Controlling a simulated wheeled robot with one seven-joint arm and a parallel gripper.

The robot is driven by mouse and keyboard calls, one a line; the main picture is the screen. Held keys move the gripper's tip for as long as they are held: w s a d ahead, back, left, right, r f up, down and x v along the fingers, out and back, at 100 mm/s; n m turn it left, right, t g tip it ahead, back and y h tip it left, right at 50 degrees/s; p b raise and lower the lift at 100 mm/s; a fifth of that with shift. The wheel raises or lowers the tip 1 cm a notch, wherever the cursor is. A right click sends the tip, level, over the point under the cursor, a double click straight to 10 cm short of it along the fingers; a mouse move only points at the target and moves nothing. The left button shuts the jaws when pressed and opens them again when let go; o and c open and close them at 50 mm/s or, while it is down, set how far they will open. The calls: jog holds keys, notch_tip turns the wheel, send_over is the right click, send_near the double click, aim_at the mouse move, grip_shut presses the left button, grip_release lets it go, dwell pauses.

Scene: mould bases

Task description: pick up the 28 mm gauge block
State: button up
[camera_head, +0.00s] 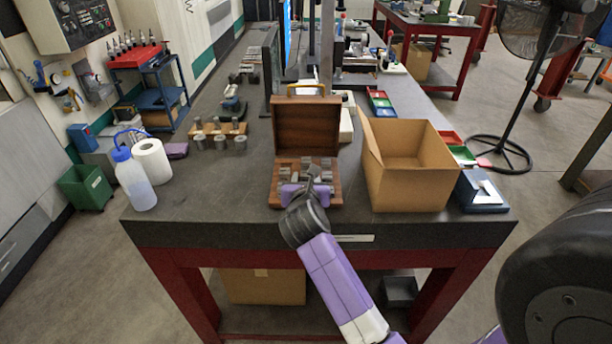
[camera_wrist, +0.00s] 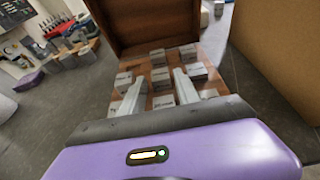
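An open wooden case (camera_head: 305,128) stands near the front edge of the dark bench, its lid up at the back. Several grey gauge blocks sit in its tray; in the wrist view they show as small labelled blocks (camera_wrist: 158,57) in rows. The labels are too small to read, so I cannot tell which block is the 28 mm one. My gripper (camera_wrist: 158,76) is over the case, fingers apart and pointing toward the lid. One block (camera_wrist: 161,76) shows between the fingertips and another (camera_wrist: 163,101) nearer the palm; I see no grip on either. My gripper partly covers the tray in the head view.
A cardboard box (camera_head: 408,180) stands close on the right of the case. A wooden stand with metal cylinders (camera_head: 218,130) is at the left. A white bottle (camera_head: 134,180) and paper roll (camera_head: 152,160) stand at the left edge.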

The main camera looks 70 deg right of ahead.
aim_at(306, 177)
jog(key=shift+x, duration=1.35)
grip_shut()
jog(key=shift+r, duration=0.15)
